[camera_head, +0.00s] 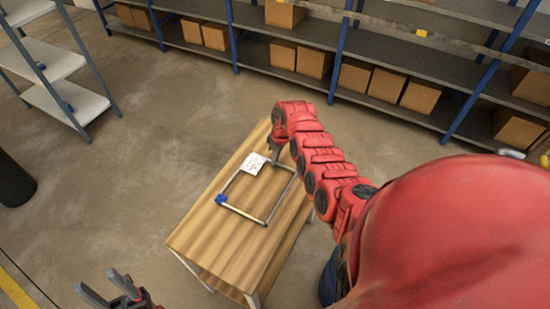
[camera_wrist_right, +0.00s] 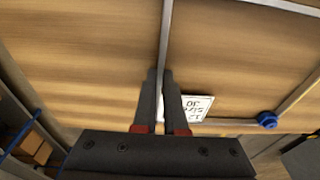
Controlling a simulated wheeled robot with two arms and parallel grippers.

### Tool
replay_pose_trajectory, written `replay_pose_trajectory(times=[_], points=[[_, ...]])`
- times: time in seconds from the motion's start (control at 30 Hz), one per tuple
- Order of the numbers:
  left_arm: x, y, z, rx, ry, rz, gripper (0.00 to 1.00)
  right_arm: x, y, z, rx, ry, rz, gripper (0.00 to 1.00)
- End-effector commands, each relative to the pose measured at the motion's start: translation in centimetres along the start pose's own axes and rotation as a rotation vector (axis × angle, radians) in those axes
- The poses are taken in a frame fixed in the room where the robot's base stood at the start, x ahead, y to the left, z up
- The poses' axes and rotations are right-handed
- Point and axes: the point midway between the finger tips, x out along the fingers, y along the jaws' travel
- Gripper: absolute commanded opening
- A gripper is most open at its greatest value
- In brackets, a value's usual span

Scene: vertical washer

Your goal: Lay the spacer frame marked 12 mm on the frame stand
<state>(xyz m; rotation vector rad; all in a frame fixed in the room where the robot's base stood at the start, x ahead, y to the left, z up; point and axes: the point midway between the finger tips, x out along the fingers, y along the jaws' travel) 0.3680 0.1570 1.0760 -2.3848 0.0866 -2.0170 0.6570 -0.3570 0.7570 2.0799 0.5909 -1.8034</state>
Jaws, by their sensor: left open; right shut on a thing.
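The spacer frame (camera_head: 243,212), a thin grey rectangle with a blue piece (camera_head: 221,199) at one corner, lies flat on or just above a wooden table (camera_head: 205,237). A white printed tag (camera_head: 254,163) is at its far side. In the right wrist view the tag (camera_wrist_right: 197,107) is upside down and partly hidden by a finger; it seems to show 12. My right gripper (camera_head: 273,158) is shut on the far bar of the frame, seen between the fingers in its wrist view (camera_wrist_right: 160,74). My left gripper (camera_head: 106,287) is open and empty, left of the table.
Shelves (camera_head: 400,57) with several cardboard boxes (camera_head: 355,77) line the back. A white shelf rack (camera_head: 62,95) stands at far left, with a dark round object (camera_head: 14,182) below it.

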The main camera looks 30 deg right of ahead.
Motion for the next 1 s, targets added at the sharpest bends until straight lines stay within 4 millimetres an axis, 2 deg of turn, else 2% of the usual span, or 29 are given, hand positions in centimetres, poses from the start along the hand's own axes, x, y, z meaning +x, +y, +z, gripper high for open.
replay_pose_trajectory(times=[0.3,0.33,0.5,0.8,1.0], points=[[0.0,0.0,0.0,0.000,0.000,0.000,0.50,0.2,0.0,0.1,-0.001,0.000,0.000,0.00],[0.0,0.0,0.0,0.000,0.000,0.000,0.50,0.1,0.0,0.1,-0.001,0.000,0.000,0.13],[0.0,0.0,0.0,0.000,0.000,0.000,0.50,0.2,0.0,0.1,0.000,0.000,0.000,0.43],[0.1,0.0,0.0,0.000,0.000,0.000,0.50,0.1,0.0,0.1,0.000,0.000,0.000,0.44],[1.0,-0.1,-0.2,0.000,0.000,0.000,0.50,-1.0,0.0,-0.1,-0.001,0.002,0.002,0.44]])
